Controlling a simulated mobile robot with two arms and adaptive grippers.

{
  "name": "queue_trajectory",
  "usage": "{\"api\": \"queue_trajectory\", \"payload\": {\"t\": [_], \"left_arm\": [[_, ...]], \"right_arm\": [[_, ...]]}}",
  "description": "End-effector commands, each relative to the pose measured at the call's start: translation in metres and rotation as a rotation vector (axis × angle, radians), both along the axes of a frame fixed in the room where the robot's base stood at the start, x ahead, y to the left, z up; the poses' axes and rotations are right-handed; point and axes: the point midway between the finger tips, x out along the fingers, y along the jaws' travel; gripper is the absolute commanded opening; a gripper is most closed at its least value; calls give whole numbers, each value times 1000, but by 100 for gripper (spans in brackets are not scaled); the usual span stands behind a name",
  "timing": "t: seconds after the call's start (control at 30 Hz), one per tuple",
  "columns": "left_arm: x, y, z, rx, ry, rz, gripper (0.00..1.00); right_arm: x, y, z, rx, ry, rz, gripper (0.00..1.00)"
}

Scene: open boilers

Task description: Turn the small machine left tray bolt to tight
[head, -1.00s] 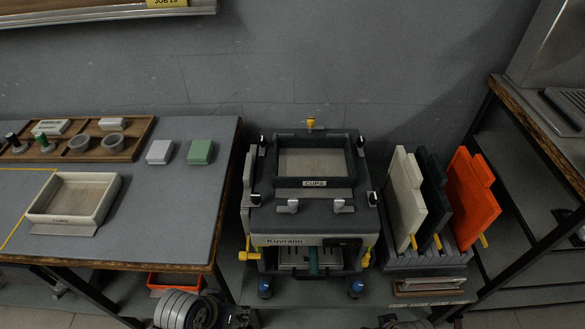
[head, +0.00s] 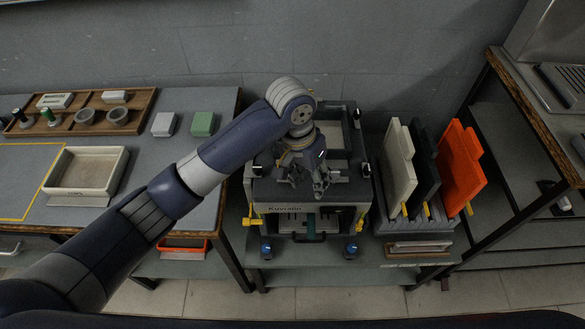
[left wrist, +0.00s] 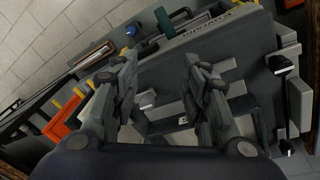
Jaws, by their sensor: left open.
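The small machine (head: 353,213), dark grey with "Kuvralin" on its front, stands on a low bench. It also shows, tilted, in the left wrist view (left wrist: 220,40). A framed tray (head: 340,135) sits on its top, partly covered by my left arm. My left gripper (head: 308,190) is open over the machine's top front, pointing down. It hides the left tray bolt area in the head view. A right light-grey bolt (head: 340,176) shows beside it. In the left wrist view the open fingers (left wrist: 160,70) have nothing between them; I cannot tell whether they touch the machine. My right gripper is out of view.
White, dark and orange panels (head: 461,165) stand in a rack right of the machine. A table (head: 190,185) at left carries a cream tray (head: 110,190), a wooden tray (head: 140,122) with cups, and white and green blocks (head: 203,124). A wall stands behind.

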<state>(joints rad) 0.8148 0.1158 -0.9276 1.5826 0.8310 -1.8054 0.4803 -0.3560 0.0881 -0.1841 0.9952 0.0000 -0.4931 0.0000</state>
Motion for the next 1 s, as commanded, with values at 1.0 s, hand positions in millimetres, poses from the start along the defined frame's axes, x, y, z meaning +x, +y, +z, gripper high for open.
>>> {"api": "queue_trajectory", "payload": {"t": [1.0], "left_arm": [[58, 38, -24, 215, -1, 112, 41]], "right_arm": [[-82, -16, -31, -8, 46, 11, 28]]}}
